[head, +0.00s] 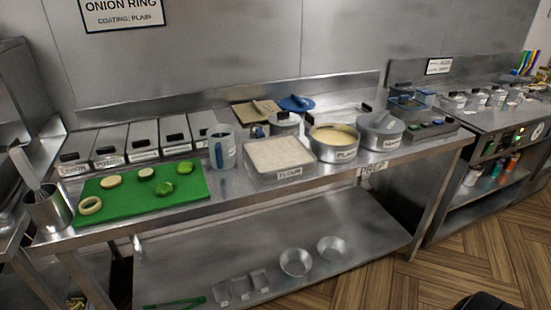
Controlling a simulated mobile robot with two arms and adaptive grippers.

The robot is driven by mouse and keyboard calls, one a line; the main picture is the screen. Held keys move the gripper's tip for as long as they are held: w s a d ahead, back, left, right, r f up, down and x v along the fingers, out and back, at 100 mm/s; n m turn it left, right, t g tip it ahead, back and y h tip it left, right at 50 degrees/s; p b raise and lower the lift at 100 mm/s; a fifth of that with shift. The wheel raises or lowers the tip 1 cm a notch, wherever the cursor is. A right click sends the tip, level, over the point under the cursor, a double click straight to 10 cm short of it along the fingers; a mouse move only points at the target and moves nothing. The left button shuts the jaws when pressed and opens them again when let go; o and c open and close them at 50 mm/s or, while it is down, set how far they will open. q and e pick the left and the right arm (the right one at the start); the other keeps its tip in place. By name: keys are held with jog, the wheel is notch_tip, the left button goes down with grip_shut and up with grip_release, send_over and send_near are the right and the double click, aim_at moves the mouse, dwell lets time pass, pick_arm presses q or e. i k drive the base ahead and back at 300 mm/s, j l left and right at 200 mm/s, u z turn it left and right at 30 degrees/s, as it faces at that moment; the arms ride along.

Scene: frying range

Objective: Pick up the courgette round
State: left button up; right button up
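A small round piece with a pale top and dark green edge, which looks like the courgette round (147,173), lies at the back middle of the green cutting board (135,207). A pale onion ring (90,205) lies at the board's front left, and a pale yellowish slice (111,182) lies behind it. Two green pieces lie to the right: one (164,188) nearer the front, one (185,167) at the back right. They are too small to name surely. Neither of my grippers is in view.
A metal pot with utensils (47,210) stands left of the board. Lidded bins (142,138) line its back. A jug (221,149), a flour tray (247,180) and a batter pan (312,148) stand to the right. The wall sign (122,11) reads "ONION RING, COATING: PLAIN".

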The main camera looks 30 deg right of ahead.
aim_at(146, 174)
jog(key=i+j+z, duration=0.1)
jog(key=i+j, duration=0.15)
jog(key=i+j+z, duration=0.15)
jog(key=j, duration=0.25)
jog(key=i+j+z, duration=0.1)
jog(key=i+j, duration=0.15)
jog(key=j, duration=0.1)
